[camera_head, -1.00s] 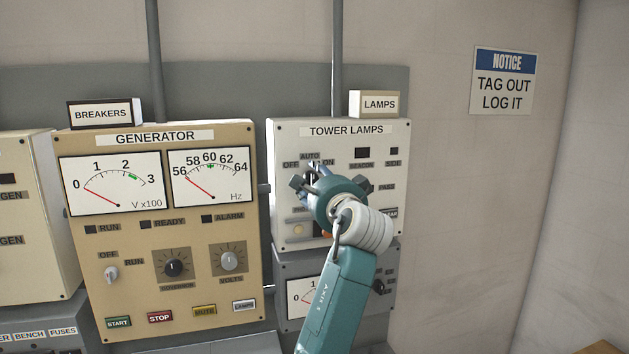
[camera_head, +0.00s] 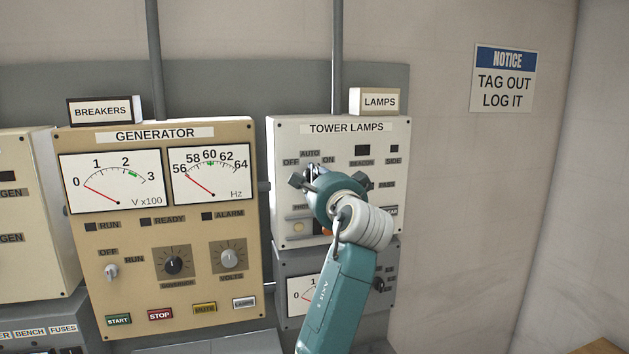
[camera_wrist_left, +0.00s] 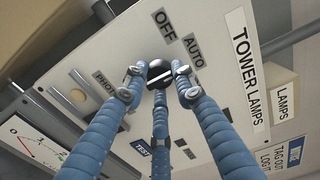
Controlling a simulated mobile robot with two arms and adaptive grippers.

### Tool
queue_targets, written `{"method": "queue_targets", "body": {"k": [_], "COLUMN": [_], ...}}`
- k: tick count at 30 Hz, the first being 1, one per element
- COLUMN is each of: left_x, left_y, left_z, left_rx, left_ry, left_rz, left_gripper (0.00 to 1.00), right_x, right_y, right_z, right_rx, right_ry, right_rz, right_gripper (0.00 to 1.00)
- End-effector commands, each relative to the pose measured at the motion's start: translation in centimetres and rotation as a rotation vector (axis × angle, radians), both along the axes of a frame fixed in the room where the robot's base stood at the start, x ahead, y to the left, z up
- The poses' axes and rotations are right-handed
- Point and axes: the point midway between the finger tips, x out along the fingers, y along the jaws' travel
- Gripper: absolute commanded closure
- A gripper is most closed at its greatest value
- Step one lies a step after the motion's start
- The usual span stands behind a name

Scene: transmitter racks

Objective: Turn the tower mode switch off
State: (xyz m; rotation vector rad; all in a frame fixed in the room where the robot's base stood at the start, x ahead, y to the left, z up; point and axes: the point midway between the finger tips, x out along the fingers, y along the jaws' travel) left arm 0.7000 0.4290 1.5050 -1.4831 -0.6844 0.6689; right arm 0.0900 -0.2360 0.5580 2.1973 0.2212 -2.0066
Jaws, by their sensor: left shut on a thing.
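The tower mode switch is a dark round knob (camera_wrist_left: 160,70) with a pale bar across it, on the white TOWER LAMPS panel (camera_head: 385,145). Its OFF label (camera_wrist_left: 165,27) and AUTO label (camera_wrist_left: 194,50) show in the left wrist view; ON shows in the head view. My left gripper (camera_wrist_left: 159,88) has its blue fingers around the knob and is shut on it. In the head view, my left gripper (camera_head: 312,173) and wrist hide most of the knob and part of the panel. I cannot tell exactly which label the bar points at. My right gripper is not in view.
The tan GENERATOR panel (camera_head: 140,235) stands to the left, with knobs and buttons. A grey meter box (camera_head: 290,265) sits below the TOWER LAMPS panel, partly behind my arm. A LAMPS sign (camera_head: 375,101) stands on top. The wall to the right is clear except for a notice (camera_head: 503,78).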

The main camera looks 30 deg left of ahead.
Motion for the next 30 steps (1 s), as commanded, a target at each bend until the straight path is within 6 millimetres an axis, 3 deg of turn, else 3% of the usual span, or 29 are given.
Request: {"method": "queue_targets", "body": {"k": [11,30], "left_x": [0.1,0.1], "left_y": [0.0,-0.1], "left_z": [-0.5,-0.5], "left_rx": [-0.089,-0.440], "left_ry": [-0.096,-0.508], "left_rz": [0.000,0.001], "left_gripper": [0.99,0.99], "right_x": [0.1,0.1], "right_y": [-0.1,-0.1], "right_z": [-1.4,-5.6], "right_rx": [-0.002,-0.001], "right_ry": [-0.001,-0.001], "right_rz": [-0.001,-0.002], "right_gripper": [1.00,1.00]}}
